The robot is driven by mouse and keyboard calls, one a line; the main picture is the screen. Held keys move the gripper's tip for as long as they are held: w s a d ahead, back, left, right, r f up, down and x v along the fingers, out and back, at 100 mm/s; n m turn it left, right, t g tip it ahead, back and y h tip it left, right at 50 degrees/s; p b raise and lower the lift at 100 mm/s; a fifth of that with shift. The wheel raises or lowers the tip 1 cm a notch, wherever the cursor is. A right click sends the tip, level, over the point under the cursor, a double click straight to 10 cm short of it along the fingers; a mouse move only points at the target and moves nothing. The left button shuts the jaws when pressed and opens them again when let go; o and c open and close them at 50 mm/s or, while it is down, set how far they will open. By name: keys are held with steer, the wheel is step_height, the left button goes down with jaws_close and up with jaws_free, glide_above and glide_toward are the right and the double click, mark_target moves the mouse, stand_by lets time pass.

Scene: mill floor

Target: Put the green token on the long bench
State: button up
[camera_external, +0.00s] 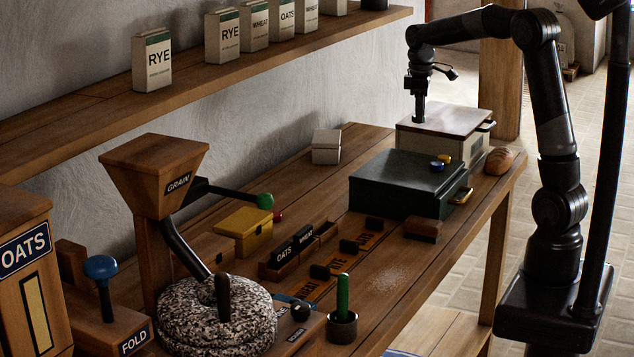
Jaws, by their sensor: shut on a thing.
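The long bench (385,275) is a wooden worktop running from the lower left to the back right. My gripper (419,119) points straight down at the far end, at the brown top of a cream box (468,141). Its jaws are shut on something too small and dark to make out. I cannot make out a green token anywhere. A blue token (437,166) and a yellow token (445,158) lie on a dark green box (392,184), in front of the cream box.
A grain hopper (150,165) and speckled millstone (240,318) fill the near end. A yellow box (243,225), small labelled trays (280,262) and a loaf (499,160) are on the bench. Its front middle has bare wood.

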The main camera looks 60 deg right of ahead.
steer(key=w+d+f, duration=0.1)
steer(key=w+f, duration=0.1)
steer(key=w, duration=0.4)
steer(key=w+d+f, duration=0.1)
steer(key=w+d, duration=0.1)
steer(key=w, duration=0.4)
glide_above(311, 181)
step_height(311, 181, down, 15)
steer(key=shift+f, duration=2)
steer(key=shift+f, duration=0.2)
steer(key=o, duration=0.9)
steer(key=shift+o, duration=0.2)
steer(key=shift+r, duration=0.1)
